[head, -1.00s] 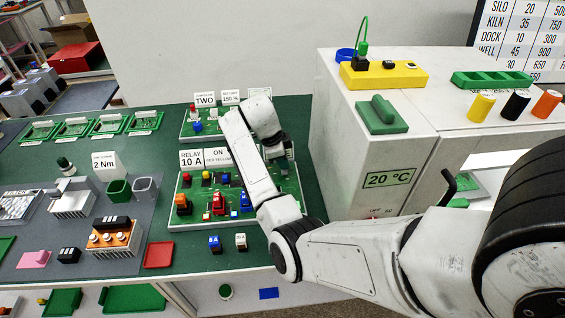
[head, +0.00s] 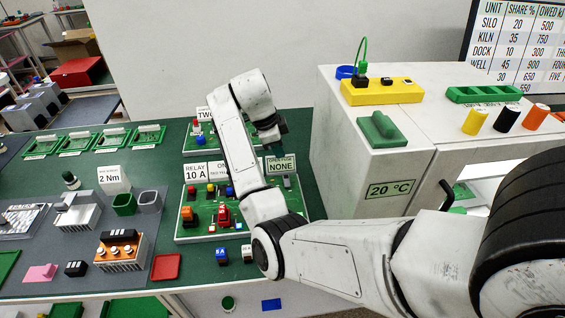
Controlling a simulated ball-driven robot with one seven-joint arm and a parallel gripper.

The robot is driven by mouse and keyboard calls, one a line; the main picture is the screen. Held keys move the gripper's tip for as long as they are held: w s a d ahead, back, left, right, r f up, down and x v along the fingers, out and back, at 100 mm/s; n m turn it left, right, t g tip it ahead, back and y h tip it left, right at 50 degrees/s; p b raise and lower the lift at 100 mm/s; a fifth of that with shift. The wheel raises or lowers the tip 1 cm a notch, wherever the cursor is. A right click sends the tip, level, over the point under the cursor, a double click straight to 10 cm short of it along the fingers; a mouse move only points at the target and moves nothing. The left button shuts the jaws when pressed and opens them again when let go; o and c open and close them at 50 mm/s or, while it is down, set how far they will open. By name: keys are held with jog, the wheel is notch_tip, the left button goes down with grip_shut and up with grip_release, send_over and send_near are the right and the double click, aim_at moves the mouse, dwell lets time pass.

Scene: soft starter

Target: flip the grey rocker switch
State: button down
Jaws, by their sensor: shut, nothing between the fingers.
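A small grey upright part (head: 287,182), which looks like the grey rocker switch, stands at the right end of the near green board (head: 190,236), below the "NONE" sign. It is too small to tell which way it is tipped. My gripper (head: 277,146) is shut and empty, pointing down behind that sign and apart from the grey part. Its fingertips are partly hidden. My forearm covers the middle right of the board.
The "NONE" sign (head: 281,165) stands between the grey part and my gripper. A white cabinet (head: 375,160) rises close on the right. Coloured parts, including a red one (head: 224,216), crowd the board's left. A second green board lies behind.

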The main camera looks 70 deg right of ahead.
jog(key=p+v, duration=0.1)
jog(key=v, duration=0.1)
jog(key=shift+r, duration=0.35)
dwell(0.4)
